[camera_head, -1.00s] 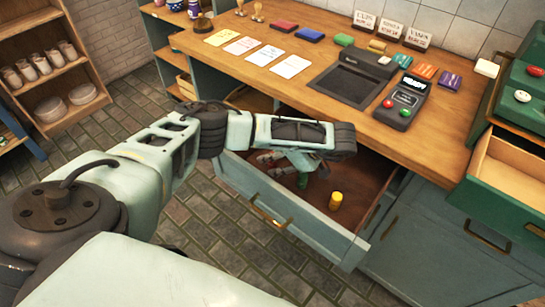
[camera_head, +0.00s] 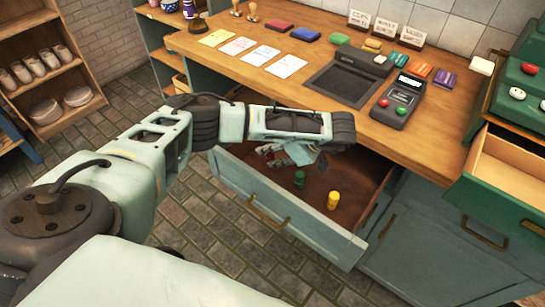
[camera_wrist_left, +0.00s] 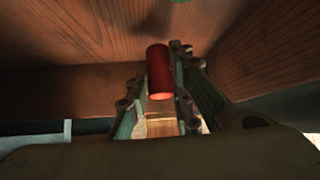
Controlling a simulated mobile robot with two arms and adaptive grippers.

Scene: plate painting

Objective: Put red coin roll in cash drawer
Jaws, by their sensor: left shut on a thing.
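The cash drawer (camera_head: 285,215) is pulled open below the counter, with a brown wooden inside. My left gripper (camera_head: 277,157) is over the back left part of the drawer. In the left wrist view the red coin roll (camera_wrist_left: 160,72) is between the fingers of my left gripper (camera_wrist_left: 162,95), which are shut on it. Brown wooden walls surround it there; I cannot tell whether the roll touches the drawer floor. The red roll is hidden in the head view. My right gripper is not in view.
A green roll (camera_head: 299,179) and a yellow roll (camera_head: 333,200) stand upright in the drawer. The counter (camera_head: 230,72) above holds cards, a dark tray (camera_head: 340,84) and a card terminal (camera_head: 402,100). A green cabinet with an open drawer (camera_head: 505,165) is at right.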

